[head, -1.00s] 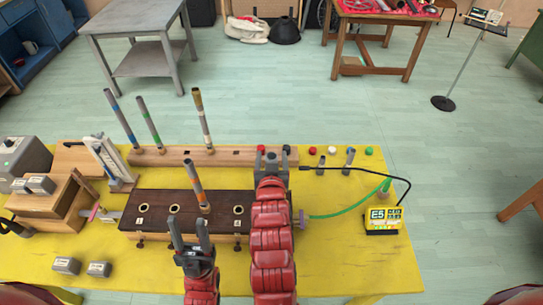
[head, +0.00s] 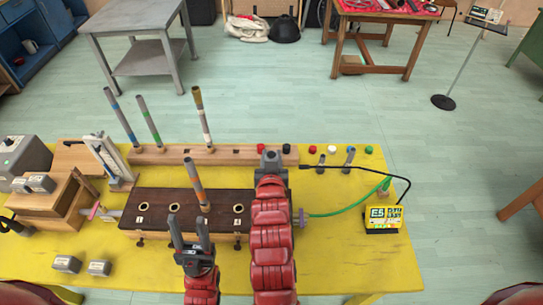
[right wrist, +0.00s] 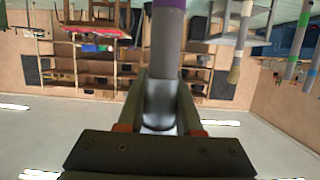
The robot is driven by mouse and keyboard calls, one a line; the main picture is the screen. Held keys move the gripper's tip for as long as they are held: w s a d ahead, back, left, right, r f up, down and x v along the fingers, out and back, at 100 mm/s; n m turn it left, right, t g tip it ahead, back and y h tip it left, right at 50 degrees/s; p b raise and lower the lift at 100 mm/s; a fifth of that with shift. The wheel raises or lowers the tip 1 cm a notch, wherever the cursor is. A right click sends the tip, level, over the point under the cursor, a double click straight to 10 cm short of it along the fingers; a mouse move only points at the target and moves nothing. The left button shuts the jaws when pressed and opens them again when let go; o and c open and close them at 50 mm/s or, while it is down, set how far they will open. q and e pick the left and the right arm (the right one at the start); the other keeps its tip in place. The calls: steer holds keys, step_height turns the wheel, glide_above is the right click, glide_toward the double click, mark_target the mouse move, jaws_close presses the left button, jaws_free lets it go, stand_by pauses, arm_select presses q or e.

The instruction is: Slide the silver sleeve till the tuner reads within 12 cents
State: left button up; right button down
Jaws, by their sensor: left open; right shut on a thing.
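The silver sleeve (right wrist: 158,110) is in the right wrist view, low on a grey pipe (right wrist: 165,45) with a purple band, between the two fingers. My right gripper (right wrist: 158,118) is shut on it. In the head view my right gripper (head: 271,158) hides the pipe and sleeve, at the right end of the dark wooden block (head: 165,224). The yellow tuner (head: 383,218) stands at the table's right and shows large characters like E5; its smaller figures are too small to read. My left gripper (head: 190,232) is open and empty at the block's front edge.
A pipe with orange bands (head: 195,180) stands in the dark block. Behind, a wooden rack (head: 235,155) holds several banded pipes. A green hose (head: 340,212) and a black cable (head: 375,173) lie on the right. The yellow table's (head: 330,265) front right is clear.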

steer(key=shift+f+b, duration=0.75)
steer(key=shift+f, duration=0.2)
steer(key=c, duration=0.5)
jaws_free()
